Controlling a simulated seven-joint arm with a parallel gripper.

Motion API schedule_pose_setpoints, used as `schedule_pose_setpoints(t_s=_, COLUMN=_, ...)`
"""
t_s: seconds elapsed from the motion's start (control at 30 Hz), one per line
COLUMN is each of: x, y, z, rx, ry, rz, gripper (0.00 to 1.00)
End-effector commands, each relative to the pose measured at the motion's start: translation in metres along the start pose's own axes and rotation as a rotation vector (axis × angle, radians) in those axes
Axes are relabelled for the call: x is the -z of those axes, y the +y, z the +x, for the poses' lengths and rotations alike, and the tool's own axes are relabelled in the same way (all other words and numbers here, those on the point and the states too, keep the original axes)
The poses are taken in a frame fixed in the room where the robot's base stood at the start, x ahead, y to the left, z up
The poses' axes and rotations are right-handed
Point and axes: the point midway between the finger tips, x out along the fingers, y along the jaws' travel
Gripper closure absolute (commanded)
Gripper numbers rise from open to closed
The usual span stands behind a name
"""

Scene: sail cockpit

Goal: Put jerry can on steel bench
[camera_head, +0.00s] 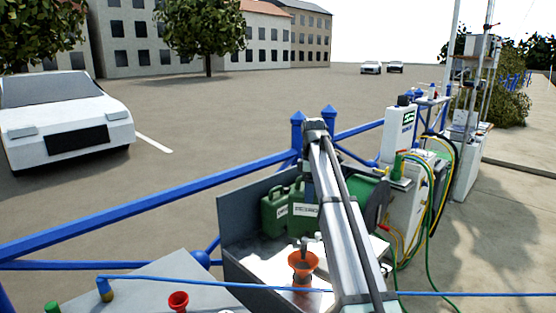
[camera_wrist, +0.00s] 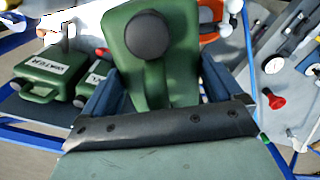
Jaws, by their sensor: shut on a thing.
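In the wrist view my gripper (camera_wrist: 160,88) is shut on a green jerry can (camera_wrist: 150,75) with a round black cap. Its dark blue fingers lie on both sides of the can. In the head view my arm hides most of the gripper and I cannot clearly make out the held can. The steel bench (camera_head: 236,220) has a raised grey back wall and a bright top. Two other green cans with white labels (camera_head: 275,212) (camera_head: 305,211) stand on it towards the back. They also show at the left of the wrist view (camera_wrist: 42,78).
An orange funnel (camera_head: 303,264) stands on the bench near my arm. A grey surface at the lower left holds a red cup-shaped piece (camera_head: 178,300). Blue railing (camera_head: 160,205) runs behind the bench. Green and yellow hoses (camera_head: 428,200) hang from a white unit at the right.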

Motion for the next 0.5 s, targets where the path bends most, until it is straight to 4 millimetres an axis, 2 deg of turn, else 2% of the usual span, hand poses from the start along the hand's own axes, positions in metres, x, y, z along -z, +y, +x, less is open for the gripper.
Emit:
schedule_pose_setpoints(t_s=0.03, x=-0.018, y=0.004, z=0.0, rx=-0.001, ry=0.0, rz=0.035, gripper=0.92)
schedule_pose_setpoints(t_s=0.5, x=-0.162, y=0.028, z=0.004, rx=-0.001, ry=0.002, rz=0.341, gripper=0.92)
